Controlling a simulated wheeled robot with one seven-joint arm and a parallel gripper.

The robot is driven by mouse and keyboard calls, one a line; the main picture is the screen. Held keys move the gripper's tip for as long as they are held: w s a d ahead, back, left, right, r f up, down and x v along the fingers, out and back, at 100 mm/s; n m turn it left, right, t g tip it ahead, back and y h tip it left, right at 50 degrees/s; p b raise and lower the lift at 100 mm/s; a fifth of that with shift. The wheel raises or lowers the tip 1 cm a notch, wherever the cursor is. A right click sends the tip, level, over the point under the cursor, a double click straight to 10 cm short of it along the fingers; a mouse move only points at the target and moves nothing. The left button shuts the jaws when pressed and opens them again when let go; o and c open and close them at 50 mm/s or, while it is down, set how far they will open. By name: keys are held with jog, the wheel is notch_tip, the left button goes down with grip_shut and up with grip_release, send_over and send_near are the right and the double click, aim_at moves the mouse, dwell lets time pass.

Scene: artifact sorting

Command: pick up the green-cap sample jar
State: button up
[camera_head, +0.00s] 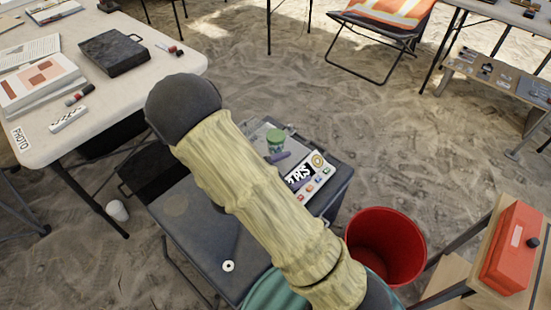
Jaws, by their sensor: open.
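The green-cap sample jar (275,144) stands upright towards the far side of a dark low table (205,240). My arm, in a beige sleeve with a dark rounded joint, crosses the middle of the view, left of and nearer than the jar. My gripper does not show in this view.
A white card (310,172) with printed marks and small coloured pieces lies right of the jar. A red bucket (387,247) stands right of the table. A white table (115,85) with a black case (114,52) is at upper left. Open sand lies beyond.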

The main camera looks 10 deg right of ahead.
aim_at(273, 147)
jog(key=w+a+f+n+t+y+b, duration=0.3)
jog(key=w+a+f+n+t+b, duration=0.2)
jog(key=a+f+n+t, duration=0.3)
notch_tip(273, 147, down, 2)
jog(key=shift+w+a+t+y+b, duration=0.3)
jog(key=shift+a+y+b, duration=0.1)
jog(key=shift+a, duration=0.6)
jog(key=b+x, duration=0.3)
jog(key=x, duration=0.8)
jog(key=shift+w+d+f, duration=0.1)
jog(key=shift+d+f, duration=0.05)
jog(key=shift+d, duration=0.05)
jog(key=shift+w+d, duration=0.15)
jog(key=shift+w, duration=0.15)
